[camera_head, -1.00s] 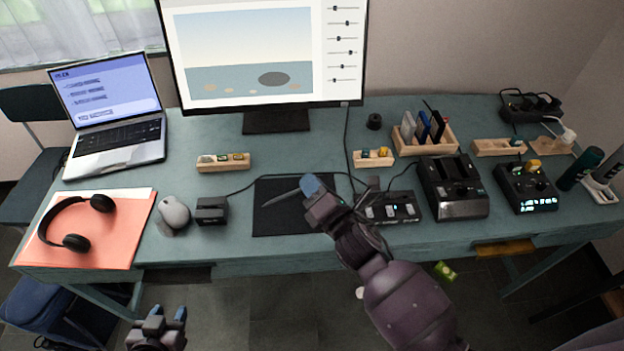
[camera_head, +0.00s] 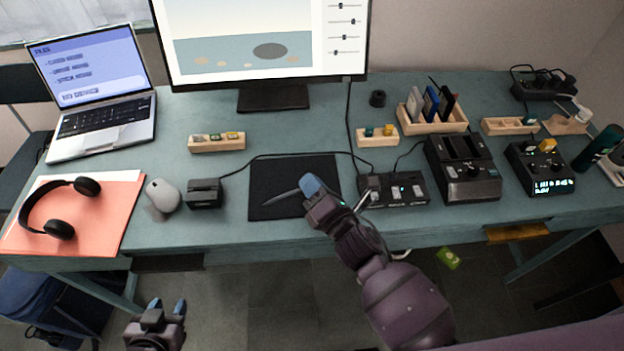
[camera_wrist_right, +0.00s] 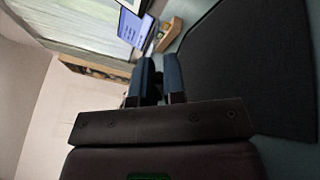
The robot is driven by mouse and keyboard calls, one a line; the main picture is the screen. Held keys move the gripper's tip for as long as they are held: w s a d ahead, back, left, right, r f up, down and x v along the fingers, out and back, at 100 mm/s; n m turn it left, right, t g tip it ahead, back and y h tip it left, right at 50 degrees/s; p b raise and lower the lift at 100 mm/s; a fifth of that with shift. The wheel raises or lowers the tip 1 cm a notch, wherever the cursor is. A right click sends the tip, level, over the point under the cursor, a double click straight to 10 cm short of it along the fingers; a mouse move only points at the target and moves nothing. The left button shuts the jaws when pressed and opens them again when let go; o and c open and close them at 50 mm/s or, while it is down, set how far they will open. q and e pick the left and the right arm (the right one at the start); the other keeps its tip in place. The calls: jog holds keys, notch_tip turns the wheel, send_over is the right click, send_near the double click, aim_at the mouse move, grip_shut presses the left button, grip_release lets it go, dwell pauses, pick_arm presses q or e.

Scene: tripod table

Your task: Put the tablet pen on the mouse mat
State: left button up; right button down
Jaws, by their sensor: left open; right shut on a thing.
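The thin grey tablet pen (camera_head: 281,197) is in my right gripper (camera_head: 312,186), whose blue fingers are shut on its right end. The pen points left and shows over the front half of the black mouse mat (camera_head: 290,171). I cannot tell whether it touches the mat. The right wrist view shows the blue fingers (camera_wrist_right: 159,82) close together beside the dark mat (camera_wrist_right: 250,60); the pen is not clear there. My left gripper (camera_head: 168,306) is open and empty, low in the picture in front of the desk.
A grey mouse (camera_head: 162,195) and a small black box (camera_head: 205,193) stand left of the mat. A black device with switches (camera_head: 395,189) stands just right of it, near my right arm. A cable runs behind the mat. The mat's surface is otherwise clear.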

dwell(0.3)
jog(key=c, duration=0.9)
grip_release()
jog(key=shift+o, duration=0.2)
pick_arm(q)
jog(key=shift+w, duration=0.1)
pick_arm(e)
jog(key=shift+r+p, duration=0.5)
jog(key=shift+r, duration=0.1)
jog(key=shift+r+p, duration=0.85)
jog(key=shift+r, duration=0.15)
jog(key=shift+r+p, duration=1.35)
jog(key=shift+r, duration=0.25)
jog(key=shift+r+p, duration=1.1)
jog(key=shift+r, duration=0.15)
pick_arm(q)
notch_tip(320, 180, up, 8)
jog(key=shift+w+a+t, duration=0.15)
jog(key=shift+w+t, duration=0.15)
jog(key=shift+t, duration=0.1)
